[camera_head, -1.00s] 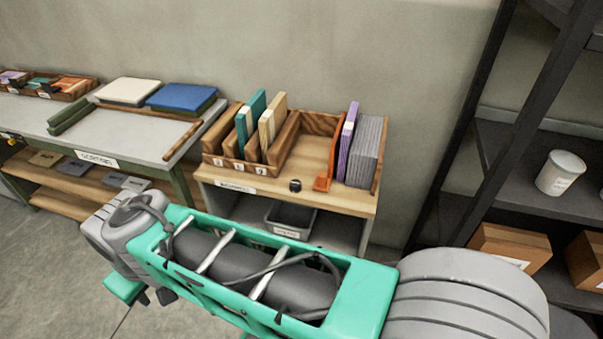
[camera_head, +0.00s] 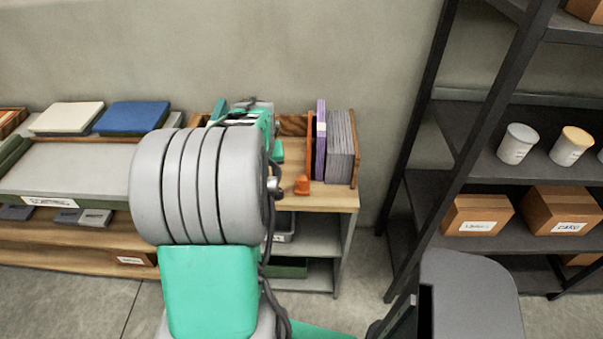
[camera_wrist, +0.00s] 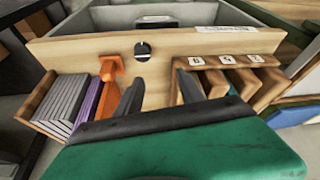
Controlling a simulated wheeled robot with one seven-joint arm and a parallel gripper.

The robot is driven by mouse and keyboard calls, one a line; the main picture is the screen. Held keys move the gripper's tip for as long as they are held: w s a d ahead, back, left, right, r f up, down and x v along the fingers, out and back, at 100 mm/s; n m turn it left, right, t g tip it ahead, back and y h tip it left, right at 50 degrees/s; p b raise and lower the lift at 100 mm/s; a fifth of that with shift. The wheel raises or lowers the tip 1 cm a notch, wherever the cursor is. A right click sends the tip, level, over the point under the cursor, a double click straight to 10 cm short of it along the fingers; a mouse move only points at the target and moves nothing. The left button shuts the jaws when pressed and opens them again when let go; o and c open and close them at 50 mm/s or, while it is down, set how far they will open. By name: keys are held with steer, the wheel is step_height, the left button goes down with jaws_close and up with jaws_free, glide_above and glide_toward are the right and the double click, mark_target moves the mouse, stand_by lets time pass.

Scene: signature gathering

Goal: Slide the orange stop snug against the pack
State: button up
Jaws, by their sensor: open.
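The orange stop (camera_head: 302,186) stands near the front of the wooden bench top, close to the left side of the pack. In the wrist view the stop (camera_wrist: 111,72) is beside the purple part of the pack (camera_wrist: 89,104). The pack shows grey sheets (camera_head: 340,148) with purple ones (camera_head: 320,145) at their left, upright against a wooden end board. My gripper (camera_wrist: 158,92) is open and empty over the bench. One finger is just beside the stop, on the side away from the pack; contact cannot be told. In the head view my arm hides the fingers.
A wooden rack with numbered slots (camera_wrist: 228,75) stands beside my other finger. A grey bin (camera_wrist: 158,18) sits below. A dark shelf unit (camera_head: 470,110) stands to the right, and a sorting table (camera_head: 70,165) to the left.

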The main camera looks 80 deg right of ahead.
steer(key=m, duration=0.2)
glide_above(303, 179)
steer(key=a, duration=0.3)
step_height(303, 179, down, 2)
steer(key=shift+g, duration=0.4)
steer(key=x, duration=0.2)
steer(key=p+x, duration=0.1)
steer(key=x, duration=0.2)
steer(key=d+x, duration=0.1)
steer(key=x, duration=0.1)
steer(key=shift+s+f, duration=0.1)
steer(key=shift+s, duration=0.15)
steer(key=shift+c, duration=0.2)
jaws_close()
steer(key=shift+h, duration=0.3)
